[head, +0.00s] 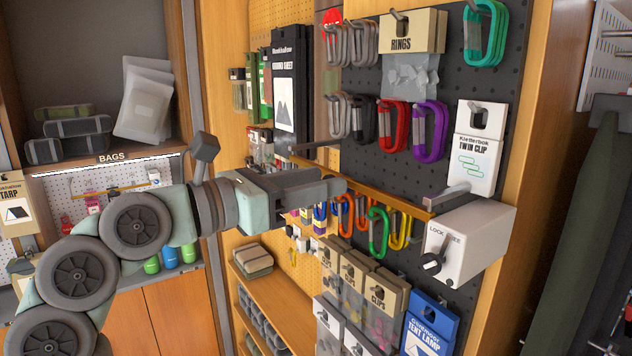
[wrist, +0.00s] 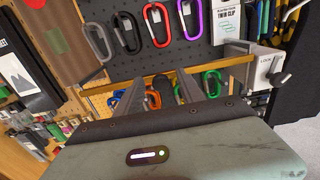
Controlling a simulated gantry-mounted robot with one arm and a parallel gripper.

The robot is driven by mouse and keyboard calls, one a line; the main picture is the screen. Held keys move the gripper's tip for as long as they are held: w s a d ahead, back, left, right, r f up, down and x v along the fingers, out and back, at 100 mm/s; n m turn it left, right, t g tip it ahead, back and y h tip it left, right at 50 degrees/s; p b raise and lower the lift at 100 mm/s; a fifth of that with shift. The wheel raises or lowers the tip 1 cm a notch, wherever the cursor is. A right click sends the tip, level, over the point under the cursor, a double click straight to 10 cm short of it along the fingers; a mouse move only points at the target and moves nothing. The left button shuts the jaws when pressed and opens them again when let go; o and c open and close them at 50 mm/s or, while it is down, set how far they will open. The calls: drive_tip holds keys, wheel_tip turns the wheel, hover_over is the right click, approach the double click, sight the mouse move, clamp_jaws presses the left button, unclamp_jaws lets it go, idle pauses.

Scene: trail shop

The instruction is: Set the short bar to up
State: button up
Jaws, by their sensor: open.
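A white box (head: 470,243) marked LOCK and FREE is mounted on the dark pegboard at the right.
A pale bar (head: 446,197) juts out just above the box. Coloured carabiners (head: 379,230) hang behind and below my gripper. Clip packs (head: 385,290) and a blue tent lamp pack (head: 428,325) hang lower. A twin clip card (head: 478,150) hangs above the box.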

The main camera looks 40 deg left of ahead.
drive_tip(key=b+v, duration=0.3)
drive_tip(key=v, duration=0.7)
drive_tip(key=shift+s, duration=0.3)
